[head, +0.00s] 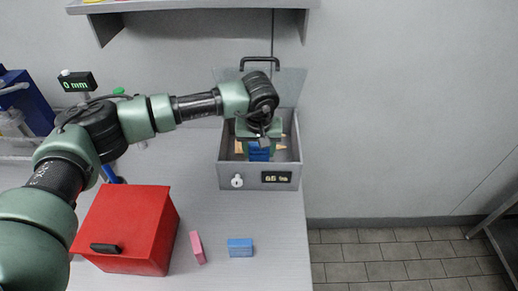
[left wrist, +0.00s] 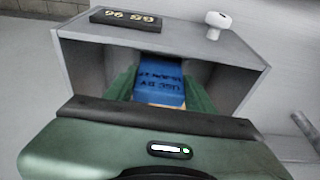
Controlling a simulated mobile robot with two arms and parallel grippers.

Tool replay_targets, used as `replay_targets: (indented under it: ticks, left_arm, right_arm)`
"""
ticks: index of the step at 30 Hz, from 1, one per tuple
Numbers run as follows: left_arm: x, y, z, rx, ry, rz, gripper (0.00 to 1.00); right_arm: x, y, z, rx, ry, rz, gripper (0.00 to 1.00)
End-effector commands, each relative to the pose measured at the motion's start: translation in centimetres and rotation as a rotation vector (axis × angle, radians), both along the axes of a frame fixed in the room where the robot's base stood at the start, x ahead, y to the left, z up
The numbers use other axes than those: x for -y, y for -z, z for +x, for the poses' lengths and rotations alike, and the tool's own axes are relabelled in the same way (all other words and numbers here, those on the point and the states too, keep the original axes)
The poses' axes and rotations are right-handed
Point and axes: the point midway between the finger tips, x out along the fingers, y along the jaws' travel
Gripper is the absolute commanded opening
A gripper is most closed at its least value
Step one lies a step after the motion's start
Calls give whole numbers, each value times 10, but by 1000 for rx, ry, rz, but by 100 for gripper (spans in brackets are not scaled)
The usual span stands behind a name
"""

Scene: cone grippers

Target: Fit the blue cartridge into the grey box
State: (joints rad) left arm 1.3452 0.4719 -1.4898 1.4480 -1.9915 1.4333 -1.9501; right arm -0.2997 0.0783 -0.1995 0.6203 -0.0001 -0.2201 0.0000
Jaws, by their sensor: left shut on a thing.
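The grey box (head: 228,179) stands on the table with its lid raised at the back. My left gripper (head: 261,143) reaches down into its open top and is shut on the blue cartridge (head: 260,154). In the left wrist view the blue cartridge (left wrist: 158,82) carries dark print, appearing upside down, and sits between the green fingers inside the grey box (left wrist: 90,45). Its lower end is hidden, so I cannot tell whether it touches the floor. Some orange-tan pieces show beside it in the box. My right gripper is not in view.
A red box (head: 130,215) stands at the front left. A pink block (head: 197,247) and another blue block (head: 240,247) lie on the table (head: 275,222). A shelf (head: 200,4) hangs above. The table ends right of the grey box.

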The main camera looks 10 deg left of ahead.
Motion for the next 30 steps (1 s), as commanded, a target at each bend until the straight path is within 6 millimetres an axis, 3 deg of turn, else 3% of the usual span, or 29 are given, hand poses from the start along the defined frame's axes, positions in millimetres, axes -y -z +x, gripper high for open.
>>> replay_targets:
  ticks: [30]
  left_arm:
    - [0,0,0,1,0,0,5]
  right_arm:
    - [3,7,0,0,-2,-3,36]
